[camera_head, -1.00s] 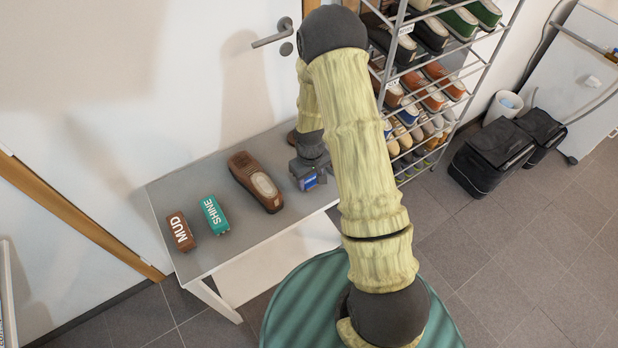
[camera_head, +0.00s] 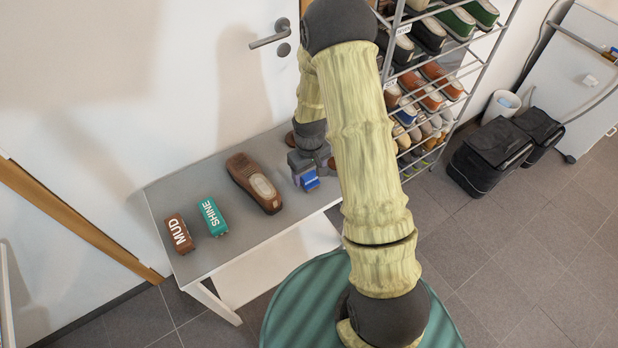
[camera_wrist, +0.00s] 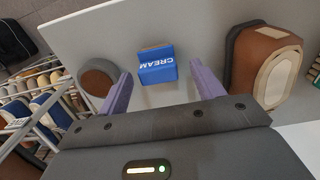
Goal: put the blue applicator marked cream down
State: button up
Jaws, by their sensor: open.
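The blue applicator marked CREAM (camera_wrist: 157,66) stands on the grey table (camera_wrist: 185,22) between the two purple fingers of my gripper (camera_wrist: 160,88) in the wrist view. A gap shows on both sides of it, so my gripper is open around it and not pressing it. In the head view the blue applicator (camera_head: 310,183) shows at the table's front edge side, just below my gripper (camera_head: 308,175). My arm and gripper hide part of it there.
A brown shoe (camera_head: 254,183) lies left of my gripper. Further left are the teal SHINE block (camera_head: 213,217) and brown MUD block (camera_head: 179,233). A round brown-topped thing (camera_wrist: 97,80) is close beside one finger. A shoe rack (camera_head: 430,85) stands at the right.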

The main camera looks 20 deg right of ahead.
aim_at(309, 177)
notch_tip(309, 177, up, 8)
jog(key=shift+r, duration=0.15)
jog(key=shift+r, duration=0.1)
dwell(0.5)
jog(key=s+r+m+t, duration=0.2)
jog(key=s+r+m, duration=0.1)
jog(key=s+r, duration=0.8)
jog(key=s, duration=0.3)
jog(key=shift+r+m+t, duration=0.2)
jog(key=shift+m+t, duration=0.1)
jog(key=shift+a, duration=0.1)
jog(key=w+p+v, duration=0.1)
jog(key=p+v, duration=0.5)
jog(key=shift+w+r, duration=0.2)
jog(key=shift+r, duration=0.2)
